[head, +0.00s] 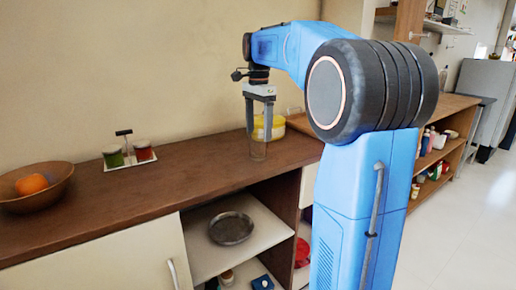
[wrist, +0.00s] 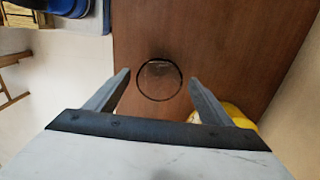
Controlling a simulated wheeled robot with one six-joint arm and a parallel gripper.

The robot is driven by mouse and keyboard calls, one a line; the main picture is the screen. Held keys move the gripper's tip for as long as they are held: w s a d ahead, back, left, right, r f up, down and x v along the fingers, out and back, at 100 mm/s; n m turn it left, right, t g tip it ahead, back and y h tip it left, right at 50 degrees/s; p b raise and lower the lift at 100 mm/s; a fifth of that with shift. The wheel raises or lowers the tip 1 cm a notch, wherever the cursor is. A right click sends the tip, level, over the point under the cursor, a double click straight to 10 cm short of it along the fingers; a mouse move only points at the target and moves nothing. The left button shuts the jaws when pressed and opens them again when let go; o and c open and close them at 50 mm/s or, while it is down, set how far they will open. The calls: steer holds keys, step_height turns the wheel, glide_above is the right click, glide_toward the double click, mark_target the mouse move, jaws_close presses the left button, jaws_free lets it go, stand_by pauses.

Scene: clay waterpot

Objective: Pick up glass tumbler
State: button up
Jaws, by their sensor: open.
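The glass tumbler (head: 258,149) stands upright on the brown wooden counter, clear and hard to make out. In the wrist view its round rim (wrist: 159,81) shows from above, between and just beyond my fingertips. My gripper (head: 259,136) points straight down over the tumbler with its two fingers apart. In the wrist view the open fingers (wrist: 159,75) lie to either side of the rim, with gaps visible. I cannot tell how far the fingertips reach below the rim.
A yellow container (head: 274,127) stands close behind the tumbler; it also shows by the right finger (wrist: 237,115). A condiment rack (head: 130,157) and a wooden bowl (head: 62,186) with an orange fruit (head: 31,184) are left. A metal dish (head: 231,228) sits on the shelf below.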

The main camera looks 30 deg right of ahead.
mark_target(258, 143)
steer(key=shift+a+f, duration=0.1)
steer(key=shift+f, duration=2.8)
steer(key=c, duration=1.3)
